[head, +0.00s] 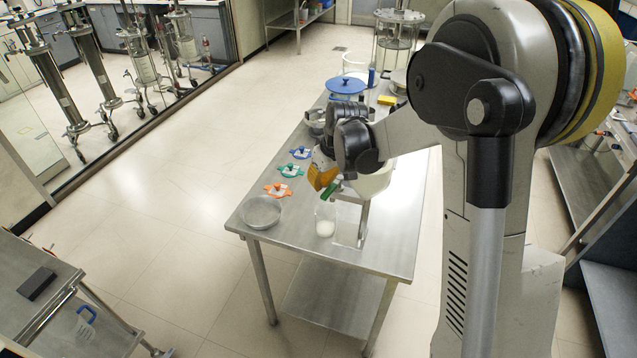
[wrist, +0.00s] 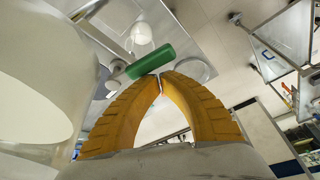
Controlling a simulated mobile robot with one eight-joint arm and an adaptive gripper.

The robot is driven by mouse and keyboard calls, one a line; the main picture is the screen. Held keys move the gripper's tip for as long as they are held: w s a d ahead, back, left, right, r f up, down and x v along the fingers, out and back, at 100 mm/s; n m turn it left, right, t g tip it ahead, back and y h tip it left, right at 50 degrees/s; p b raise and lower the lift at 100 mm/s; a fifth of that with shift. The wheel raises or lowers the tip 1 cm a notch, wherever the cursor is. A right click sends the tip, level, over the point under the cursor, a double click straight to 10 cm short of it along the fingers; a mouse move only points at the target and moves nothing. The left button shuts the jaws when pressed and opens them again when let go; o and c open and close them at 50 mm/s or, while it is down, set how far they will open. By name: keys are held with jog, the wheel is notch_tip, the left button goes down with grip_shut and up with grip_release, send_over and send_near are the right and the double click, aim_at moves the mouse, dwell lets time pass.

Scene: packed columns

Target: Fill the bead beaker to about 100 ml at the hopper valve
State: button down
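The clear bead beaker (head: 325,222) stands upright near the front of the steel table, with white beads in its lower part. It also shows in the wrist view (wrist: 141,34), beyond the green handle. The green valve handle (head: 331,189) sits just above the beaker, below the white hopper (head: 374,181). In the wrist view the handle (wrist: 151,60) lies across the front of my fingertips. My gripper (wrist: 160,78) has its orange fingers together at the tips, touching or almost touching the handle. I see nothing between them. The hopper's pale wall (wrist: 40,85) fills the wrist view's left side.
A round steel dish (head: 261,211) lies left of the beaker. Orange (head: 279,189), green (head: 290,171) and blue (head: 301,153) clamp-like parts line the table's left edge. A blue-lidded container (head: 345,87) stands farther back. The floor left of the table is clear.

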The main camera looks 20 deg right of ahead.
jog(key=shift+s+d+b, duration=0.25)
jog(key=shift+s+b, duration=0.1)
jog(key=shift+s, duration=0.25)
jog(key=shift+s+f, duration=0.1)
dwell(0.3)
notch_tip(320, 180, up, 10)
jog(key=s+a+f+m+t+b, duration=0.1)
jog(key=s+f+b, duration=0.3)
jog(key=s, duration=0.4)
jog(key=s+a+f+m+t+h+b, duration=0.1)
jog(key=s+f+b, duration=0.4)
jog(key=s, duration=0.3)
jog(key=s+a+f+m+t+b, duration=0.1)
jog(key=s+f+m+b, duration=0.1)
jog(key=s+f+b, duration=0.2)
jog(key=s+b, duration=0.2)
jog(key=s, duration=0.2)
jog(key=shift+s+f+t+b, duration=0.3)
jog(key=shift+s+f+b, duration=0.1)
